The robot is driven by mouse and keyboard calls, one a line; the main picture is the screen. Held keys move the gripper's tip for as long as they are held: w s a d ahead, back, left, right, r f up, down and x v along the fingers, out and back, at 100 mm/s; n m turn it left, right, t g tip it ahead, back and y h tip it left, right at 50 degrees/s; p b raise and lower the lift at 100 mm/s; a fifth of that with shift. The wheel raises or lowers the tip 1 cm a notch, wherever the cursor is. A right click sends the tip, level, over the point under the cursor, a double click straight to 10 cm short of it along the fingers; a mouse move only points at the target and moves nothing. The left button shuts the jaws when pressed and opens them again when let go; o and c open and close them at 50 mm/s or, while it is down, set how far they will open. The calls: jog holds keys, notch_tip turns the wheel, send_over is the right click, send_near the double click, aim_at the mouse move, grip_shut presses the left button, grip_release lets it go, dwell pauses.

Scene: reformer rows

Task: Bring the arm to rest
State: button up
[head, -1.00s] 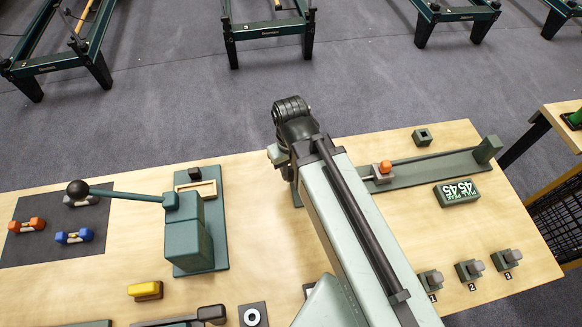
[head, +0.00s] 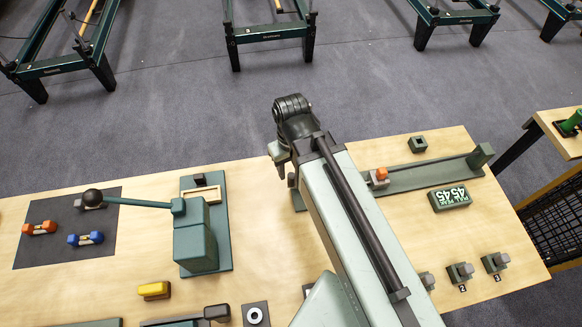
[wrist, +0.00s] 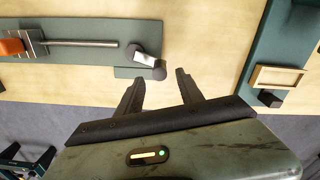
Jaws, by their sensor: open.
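My arm reaches up over the wooden table (head: 270,240) in the head view. There its gripper end is mostly hidden behind my own arm. In the wrist view my gripper (wrist: 158,88) is open, its two dark fingers apart with nothing between them. Just beyond the fingertips is the end of a green rail fixture (wrist: 90,42) with a grey rod and a small grey-white block. I cannot tell how high the fingers are above the table.
A green lever press (head: 197,235) with a black-knobbed handle stands left of my arm. Dumbbells (head: 85,239) lie on a dark mat (head: 60,258). A rail fixture (head: 430,175), a numeric display (head: 450,197) and small numbered blocks (head: 460,272) are at right. Bare table lies between press and arm.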

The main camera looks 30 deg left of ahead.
notch_tip(320, 180, up, 3)
jog(key=shift+p, duration=0.75)
jog(key=shift+f, duration=0.15)
jog(key=w+d+m, duration=0.2)
jog(key=w+d, duration=0.4)
jog(key=d, duration=0.1)
jog(key=w+d+m, duration=0.2)
jog(key=w+d, duration=0.3)
jog(key=d, duration=0.2)
jog(key=w+d+m, duration=0.2)
jog(key=w+d, duration=0.4)
jog(key=d, duration=0.1)
jog(key=shift+w+d, duration=0.3)
jog(key=w+d+m, duration=0.2)
jog(key=d+m, duration=0.1)
jog(key=d, duration=0.8)
jog(key=w+d+m, duration=0.1)
jog(key=d+m, duration=0.2)
jog(key=d, duration=0.9)
jog(key=shift+w, duration=0.35)
